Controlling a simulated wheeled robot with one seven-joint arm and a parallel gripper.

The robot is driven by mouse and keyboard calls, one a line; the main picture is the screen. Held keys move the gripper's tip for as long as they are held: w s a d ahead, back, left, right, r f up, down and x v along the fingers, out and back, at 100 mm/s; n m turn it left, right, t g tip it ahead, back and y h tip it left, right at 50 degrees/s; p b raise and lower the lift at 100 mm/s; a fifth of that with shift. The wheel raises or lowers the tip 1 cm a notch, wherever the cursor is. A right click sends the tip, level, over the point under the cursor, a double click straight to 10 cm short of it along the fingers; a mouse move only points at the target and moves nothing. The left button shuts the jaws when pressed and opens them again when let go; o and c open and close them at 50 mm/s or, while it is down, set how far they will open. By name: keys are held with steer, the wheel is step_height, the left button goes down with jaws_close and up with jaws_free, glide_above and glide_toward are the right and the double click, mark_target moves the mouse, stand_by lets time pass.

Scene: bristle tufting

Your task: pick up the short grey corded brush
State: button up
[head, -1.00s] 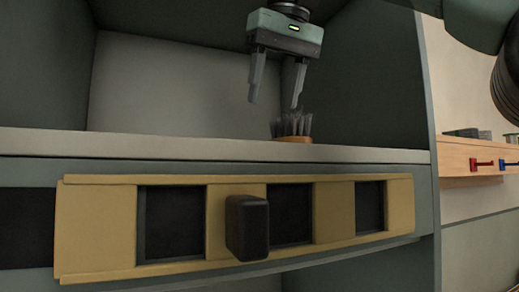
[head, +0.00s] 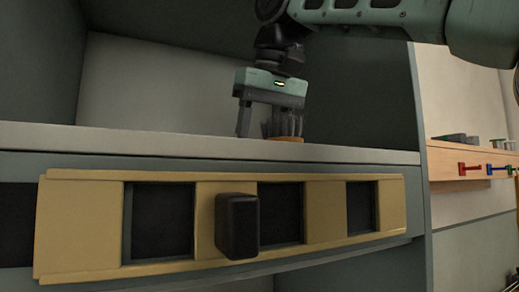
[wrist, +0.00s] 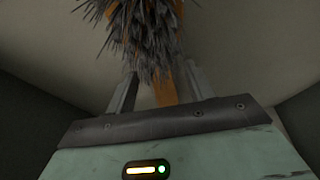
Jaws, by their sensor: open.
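The brush has grey bristles (head: 287,123) on an orange-brown wooden base (head: 290,139). It stands bristles up on the pale shelf, near its front edge. My gripper (head: 266,128) is low over the shelf, pointing down and open. One finger shows left of the brush; the other is hard to make out against the bristles. In the wrist view the grey bristles (wrist: 140,35) fill the top middle, ahead of the open fingers (wrist: 160,82), with the orange base partly hidden behind them. I cannot see a cord on the brush.
The pale shelf (head: 130,138) sits in a dark green-grey recess with side walls. Below is a yellow frame (head: 80,225) with dark openings and a black knob (head: 237,226). At right, a wooden rail (head: 450,160) carries red, blue and green pieces.

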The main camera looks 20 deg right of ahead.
steer(key=c, duration=1.1)
steer(key=shift+r, duration=0.15)
